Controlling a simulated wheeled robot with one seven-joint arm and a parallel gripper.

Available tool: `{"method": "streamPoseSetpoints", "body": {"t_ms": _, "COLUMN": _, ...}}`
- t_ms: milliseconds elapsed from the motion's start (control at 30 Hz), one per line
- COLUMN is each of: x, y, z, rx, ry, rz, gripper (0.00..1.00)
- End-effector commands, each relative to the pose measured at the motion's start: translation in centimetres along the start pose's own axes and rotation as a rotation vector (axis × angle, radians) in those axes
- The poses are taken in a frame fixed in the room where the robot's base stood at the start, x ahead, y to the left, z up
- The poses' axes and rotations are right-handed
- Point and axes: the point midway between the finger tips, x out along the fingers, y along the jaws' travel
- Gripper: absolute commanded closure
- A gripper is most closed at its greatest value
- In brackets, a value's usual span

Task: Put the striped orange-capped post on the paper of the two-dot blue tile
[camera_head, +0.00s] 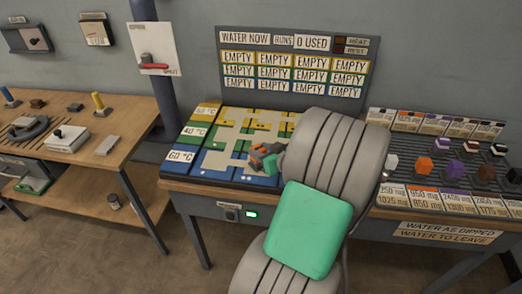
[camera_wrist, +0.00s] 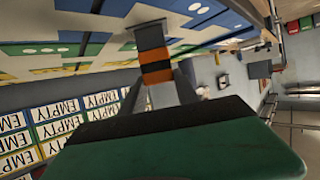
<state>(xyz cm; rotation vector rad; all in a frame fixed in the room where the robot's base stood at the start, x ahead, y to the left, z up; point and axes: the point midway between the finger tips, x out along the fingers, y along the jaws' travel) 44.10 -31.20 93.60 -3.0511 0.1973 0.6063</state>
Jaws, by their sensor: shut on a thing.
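My gripper (camera_head: 266,160) is over the coloured tile board and shut on a post with orange and dark bands (camera_wrist: 155,66). In the wrist view the post stands out between the two fingers, its grey end reaching toward the tiles. I cannot tell whether that end touches the board. In the head view the post's orange part (camera_head: 256,165) shows beside my gripper, over the lower middle of the board. Blue tiles with white dots (camera_wrist: 198,8) and pale paper patches show in the wrist view. Which tile has two dots is hard to tell. My arm hides the board's right side.
The board's left edge has 50, 40 and 60 °C labels (camera_head: 182,156). An upright panel of EMPTY labels (camera_head: 295,66) stands behind it. Several coloured blocks (camera_head: 424,167) stand on a labelled rack at right. A wooden bench (camera_head: 125,115) with loose parts is at left.

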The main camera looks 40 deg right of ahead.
Motion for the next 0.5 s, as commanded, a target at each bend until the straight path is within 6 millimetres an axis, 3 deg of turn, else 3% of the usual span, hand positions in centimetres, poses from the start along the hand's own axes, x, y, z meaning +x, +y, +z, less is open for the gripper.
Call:
{"method": "streamPoseSetpoints", "body": {"t_ms": 300, "x": 0.01, "y": 0.00, "z": 0.04, "rx": 0.000, "ry": 0.000, "rz": 0.000, "gripper": 0.41}}
{"method": "streamPoseSetpoints", "body": {"t_ms": 500, "x": 0.00, "y": 0.00, "z": 0.02, "rx": 0.000, "ry": 0.000, "rz": 0.000, "gripper": 0.41}}
